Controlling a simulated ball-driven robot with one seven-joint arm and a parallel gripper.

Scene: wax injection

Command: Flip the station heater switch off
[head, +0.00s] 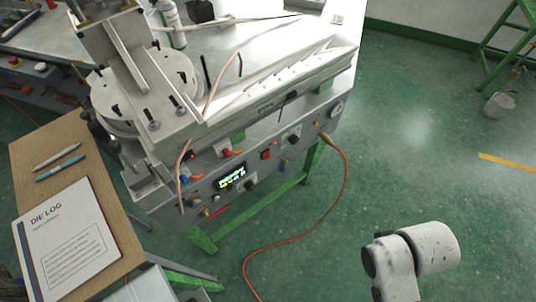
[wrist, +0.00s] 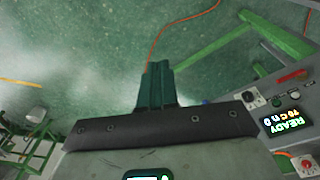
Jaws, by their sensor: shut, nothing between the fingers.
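The wax injection station (head: 240,165) has a grey front panel with a lit display (head: 230,178). A small red switch (head: 265,154) sits on the panel to the right of the display, with dark knobs nearby. I cannot tell for sure that it is the heater switch, or its position. My gripper (wrist: 158,68) is shut and empty, over the green floor and apart from the panel. It is outside the head view.
My arm link shows at lower right in the head view. An orange hose (head: 346,185) loops from the panel's right end to the floor. A board with a die log (head: 65,240) and two pens lies at left. Green legs (head: 240,215) stand under the station. Floor at right is mostly clear.

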